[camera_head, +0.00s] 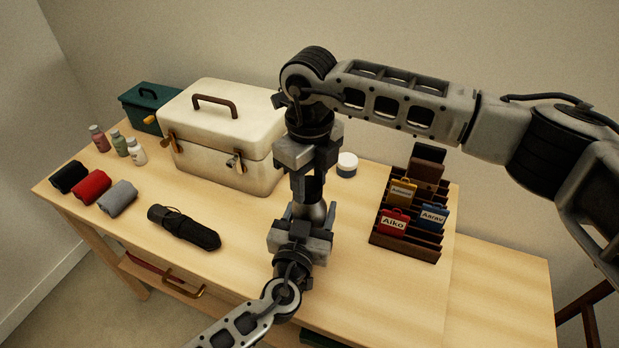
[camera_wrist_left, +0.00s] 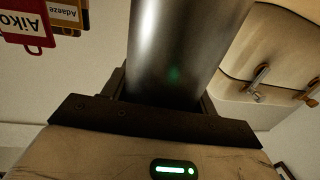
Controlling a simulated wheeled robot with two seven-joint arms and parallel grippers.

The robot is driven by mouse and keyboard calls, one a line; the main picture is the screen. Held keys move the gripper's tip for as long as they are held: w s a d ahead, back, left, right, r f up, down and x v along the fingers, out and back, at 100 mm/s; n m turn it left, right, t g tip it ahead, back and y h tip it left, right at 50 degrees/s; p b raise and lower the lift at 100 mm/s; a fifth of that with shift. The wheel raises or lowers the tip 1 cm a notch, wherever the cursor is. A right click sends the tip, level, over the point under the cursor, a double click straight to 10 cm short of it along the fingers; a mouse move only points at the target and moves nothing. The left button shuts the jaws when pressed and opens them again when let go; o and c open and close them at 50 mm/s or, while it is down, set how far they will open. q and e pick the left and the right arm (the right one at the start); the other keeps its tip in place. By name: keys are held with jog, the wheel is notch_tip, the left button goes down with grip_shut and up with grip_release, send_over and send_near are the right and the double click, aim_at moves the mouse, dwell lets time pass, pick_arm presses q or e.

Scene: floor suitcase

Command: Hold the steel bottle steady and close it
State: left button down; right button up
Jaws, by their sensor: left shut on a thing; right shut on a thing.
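The steel bottle (camera_head: 317,210) stands upright near the middle of the table, mostly hidden by my grippers. In the left wrist view its smooth metal body (camera_wrist_left: 175,55) fills the middle, between the fingers. My left gripper (camera_head: 301,235) comes in from the front and is shut around the bottle's body. My right gripper (camera_head: 307,180) points straight down from above and is shut on the dark cap (camera_head: 314,188) directly over the bottle's top. The cap is partly hidden by the fingers; I cannot tell whether it is seated on the neck.
A cream case (camera_head: 225,135) stands behind left, with a green box (camera_head: 145,106) beyond it. A white-topped jar (camera_head: 347,164) is close behind the bottle. A brown rack (camera_head: 408,250) with luggage tags stands right. A black umbrella (camera_head: 184,227) lies left on the table.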

jog(key=m, duration=0.3)
jog(key=shift+m, duration=0.4)
jog(key=o, duration=1.2)
notch_tip(320, 180, up, 12)
pick_arm(q)
jog(key=shift+c, duration=1.8)
grip_release()
jog(key=shift+s, duration=0.1)
pick_arm(e)
jog(key=shift+f, duration=0.1)
